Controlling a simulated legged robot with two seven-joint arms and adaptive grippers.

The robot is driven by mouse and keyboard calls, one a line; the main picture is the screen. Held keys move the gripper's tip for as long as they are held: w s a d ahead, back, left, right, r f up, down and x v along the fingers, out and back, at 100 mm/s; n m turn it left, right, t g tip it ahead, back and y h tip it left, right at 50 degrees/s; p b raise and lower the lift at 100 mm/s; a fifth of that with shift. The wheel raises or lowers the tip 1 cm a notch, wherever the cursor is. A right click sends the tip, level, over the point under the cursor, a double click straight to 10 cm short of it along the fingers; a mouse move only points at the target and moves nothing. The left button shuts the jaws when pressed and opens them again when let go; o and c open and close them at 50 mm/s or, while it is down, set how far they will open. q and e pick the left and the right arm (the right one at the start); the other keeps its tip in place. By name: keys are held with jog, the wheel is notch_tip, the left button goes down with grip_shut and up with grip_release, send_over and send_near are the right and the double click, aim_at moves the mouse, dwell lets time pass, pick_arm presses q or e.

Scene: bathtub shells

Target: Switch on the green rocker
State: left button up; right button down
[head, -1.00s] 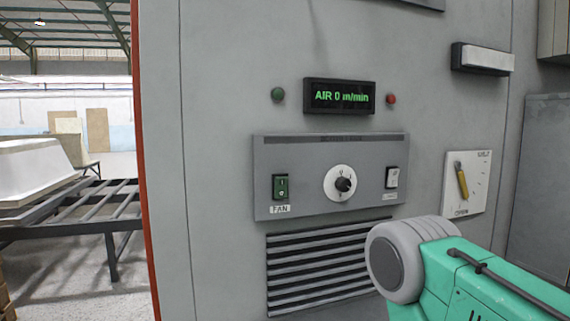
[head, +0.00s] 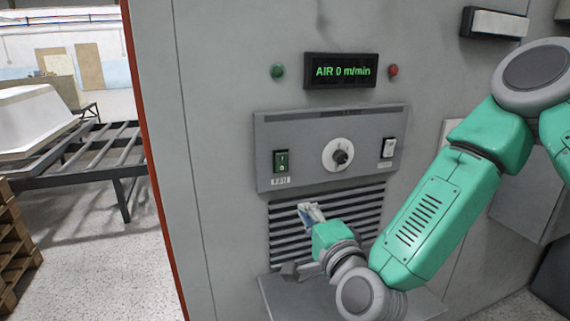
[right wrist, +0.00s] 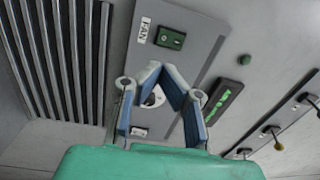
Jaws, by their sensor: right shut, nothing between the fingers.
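The green rocker (head: 281,161) sits on the left of a grey control panel (head: 325,178), above a FAN label. The display (head: 340,71) reads AIR 0 m/min. My right gripper (head: 310,212) is below and slightly right of the rocker, in front of the vent slats. In the right wrist view its blue-grey fingers (right wrist: 166,76) meet at their tips, empty, and the green rocker (right wrist: 171,40) appears beyond them, apart. My left gripper is not in view.
A dial (head: 341,155) and a white rocker (head: 388,148) share the panel. Vent slats (head: 350,203) lie below it, with a ledge (head: 415,303) further down. A green lamp (head: 278,71) and a red lamp (head: 393,70) flank the display.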

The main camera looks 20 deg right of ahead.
aim_at(282, 158)
jog(key=r, duration=0.1)
jog(key=r+m, duration=0.1)
jog(key=r+t, duration=0.1)
jog(key=shift+w+d+h, duration=0.3)
jog(key=shift+w, duration=0.1)
jog(key=w+p, duration=0.1)
jog(key=w, duration=0.3)
jog(key=w+r+p, duration=0.1)
jog(key=w, duration=0.4)
jog(key=w+p, duration=0.1)
jog(key=w, duration=0.3)
jog(key=shift+w+a+r+p, duration=0.3)
jog(key=shift+w+r, duration=0.05)
jog(key=shift+r, duration=0.05)
jog(key=shift+w+r+p, duration=0.15)
jog(key=shift+p, duration=0.15)
